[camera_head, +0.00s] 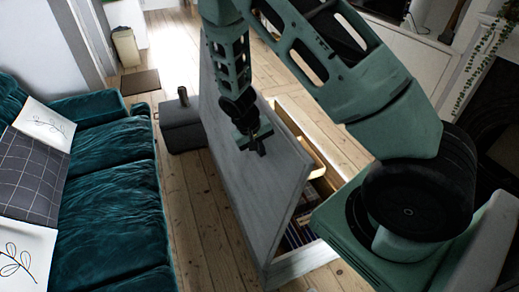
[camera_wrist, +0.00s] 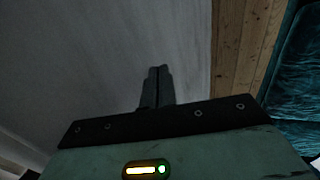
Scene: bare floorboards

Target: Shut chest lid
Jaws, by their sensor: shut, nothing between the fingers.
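The chest (camera_head: 302,262) stands on the floorboards in the middle of the head view, with items visible inside it. In the wrist view the shut fingers (camera_wrist: 158,75) point over the grey lid surface (camera_wrist: 100,60), which fills most of the picture. I cannot tell whether the fingertips touch the lid.
A teal sofa (camera_head: 110,200) with cushions (camera_head: 30,175) runs along the left. A dark grey ottoman (camera_head: 182,135) with a small dark object on top stands behind the lid. Bare floorboards (camera_head: 195,215) lie between sofa and chest. A white cabinet (camera_head: 420,65) is at the back right.

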